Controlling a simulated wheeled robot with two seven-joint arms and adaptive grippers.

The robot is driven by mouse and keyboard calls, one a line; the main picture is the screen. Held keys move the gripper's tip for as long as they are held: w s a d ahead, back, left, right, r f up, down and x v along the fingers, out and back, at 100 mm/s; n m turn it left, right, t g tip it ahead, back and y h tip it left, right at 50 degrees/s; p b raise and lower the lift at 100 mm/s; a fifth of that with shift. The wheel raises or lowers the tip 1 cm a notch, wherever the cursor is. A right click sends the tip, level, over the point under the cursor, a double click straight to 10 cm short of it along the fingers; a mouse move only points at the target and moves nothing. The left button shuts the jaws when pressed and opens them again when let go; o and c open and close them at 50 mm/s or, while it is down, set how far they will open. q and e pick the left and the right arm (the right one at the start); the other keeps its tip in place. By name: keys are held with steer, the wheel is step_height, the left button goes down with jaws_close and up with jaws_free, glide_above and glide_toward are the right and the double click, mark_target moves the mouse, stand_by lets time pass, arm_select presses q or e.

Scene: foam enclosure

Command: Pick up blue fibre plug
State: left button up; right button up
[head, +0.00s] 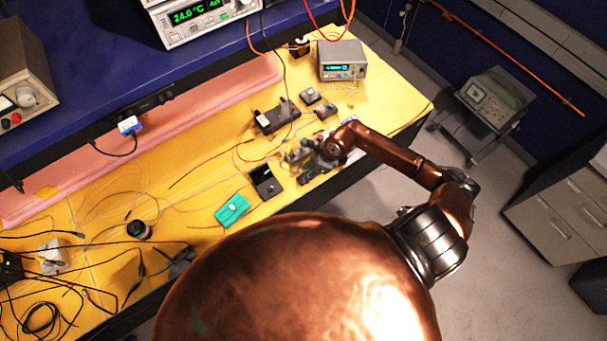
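A small blue and white plug-like piece (130,125) with a black cable sits at the upper left, by the edge of the pink foam. It is the only clearly blue small part I see; I cannot tell for sure that it is the blue fibre plug. My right gripper (303,160) is low over the right part of the yellow bench top (200,195), among small dark parts, far to the right of the blue piece. Its fingers are too small and cluttered to tell open from shut, or whether it holds anything. My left gripper is not in view.
A teal box (232,210) and a black box (266,182) lie just left of my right gripper. Black modules (277,116) and a grey meter (342,60) stand behind it. Loose fibres and cables cover the left bench. Pink foam (190,118) lines the back.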

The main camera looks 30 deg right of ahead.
steer(key=shift+x, duration=0.75)
steer(key=shift+c, duration=0.3)
jaws_close()
steer(key=shift+r, duration=0.1)
